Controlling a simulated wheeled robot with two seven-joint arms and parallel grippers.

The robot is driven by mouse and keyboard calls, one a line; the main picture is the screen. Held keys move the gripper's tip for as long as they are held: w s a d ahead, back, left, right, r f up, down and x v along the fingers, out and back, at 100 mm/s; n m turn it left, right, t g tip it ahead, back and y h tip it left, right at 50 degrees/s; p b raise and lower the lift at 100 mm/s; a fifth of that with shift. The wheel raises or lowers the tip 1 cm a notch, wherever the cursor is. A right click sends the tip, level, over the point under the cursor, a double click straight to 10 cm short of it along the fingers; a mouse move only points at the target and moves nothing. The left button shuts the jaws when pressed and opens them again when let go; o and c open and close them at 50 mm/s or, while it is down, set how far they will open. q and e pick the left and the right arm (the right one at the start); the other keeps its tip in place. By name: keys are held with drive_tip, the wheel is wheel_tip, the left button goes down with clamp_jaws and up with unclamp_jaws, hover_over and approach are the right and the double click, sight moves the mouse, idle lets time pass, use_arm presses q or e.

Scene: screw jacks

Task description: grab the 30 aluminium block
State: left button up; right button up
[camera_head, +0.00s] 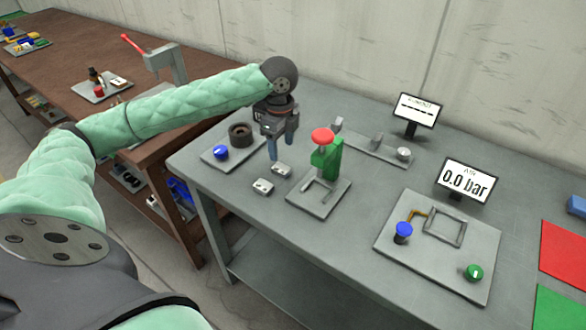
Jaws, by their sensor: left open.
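Two small silver blocks lie on the grey table top: a nearer block (263,186) and a farther block (282,170). Both have dark marks on top, too small to read, so I cannot tell which is the 30 aluminium block. My left gripper (281,150) points down above and just behind the farther block, with its jaws open and nothing between them. It looks apart from both blocks. My right gripper is not in view.
A green fixture with a red knob (323,136) stands close right of the blocks. A plate with a blue knob (221,153) and dark ring (240,134) lies left. Farther right are a display (467,182) and a plate with a green knob (474,272). The table's front is clear.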

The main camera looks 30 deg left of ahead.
sight(281, 168)
use_arm(q)
drive_tip(key=shift+s+a+m, duration=0.25)
drive_tip(key=shift+a+m, duration=0.05)
drive_tip(key=shift+m, duration=0.1)
drive_tip(key=shift+w+d+f, duration=0.15)
drive_tip(key=shift+f, duration=0.25)
drive_tip(key=shift+w+d+f, duration=0.1)
drive_tip(key=shift+f, duration=0.6)
drive_tip(key=shift+s+a+f+p, duration=0.1)
drive_tip(key=shift+a+f+p, duration=0.05)
drive_tip(key=shift+f+p, duration=0.3)
wheel_tip(281, 168, down, 4)
drive_tip(key=shift+r+p, duration=0.2)
drive_tip(key=shift+p, duration=0.35)
drive_tip(key=shift+f, duration=0.55)
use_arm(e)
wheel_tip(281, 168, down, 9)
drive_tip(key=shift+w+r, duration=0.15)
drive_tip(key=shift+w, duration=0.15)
use_arm(q)
drive_tip(key=shift+c, duration=0.5)
drive_tip(key=c, duration=1)
